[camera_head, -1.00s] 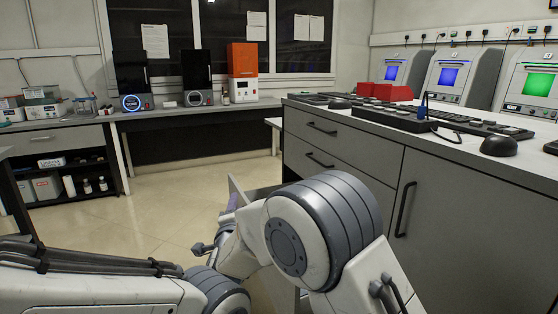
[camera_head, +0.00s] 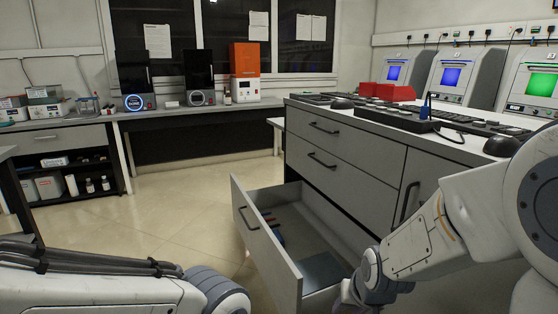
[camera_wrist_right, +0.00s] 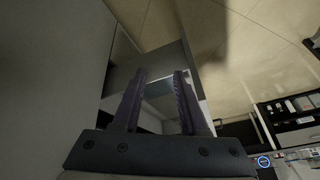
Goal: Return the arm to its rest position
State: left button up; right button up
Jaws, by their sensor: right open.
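My right arm comes in from the right in the head view and bends down beside the open bottom drawer (camera_head: 268,245). The right gripper (camera_wrist_right: 160,85) shows in the wrist view with its two dark fingers apart and nothing between them. Part of the drawer lies beyond the fingers in that view. The right gripper's fingers do not show in the head view. My left arm lies across the lower left of the head view, and its gripper is out of sight.
The grey cabinet (camera_head: 345,155) stands close by on the right, with its lowest drawer pulled out over the floor. Small red and blue items (camera_head: 276,232) lie inside the drawer. Red blocks (camera_head: 388,91) and a mouse (camera_head: 502,146) sit on the countertop. Open floor (camera_head: 175,195) lies left of the drawer.

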jog(key=s+d+f+n+g, duration=0.15)
jog(key=s+d, duration=0.25)
jog(key=s, duration=0.4)
jog(key=s+a+f+n+g+b, duration=0.4)
jog(key=s+a+n+b, duration=0.3)
jog(key=s+a+b, duration=0.5)
notch_tip(320, 180, up, 38)
jog(key=s+a+p, duration=0.1)
jog(key=a+p, duration=0.1)
jog(key=p, duration=3.8)
jog(key=shift+t, duration=0.25)
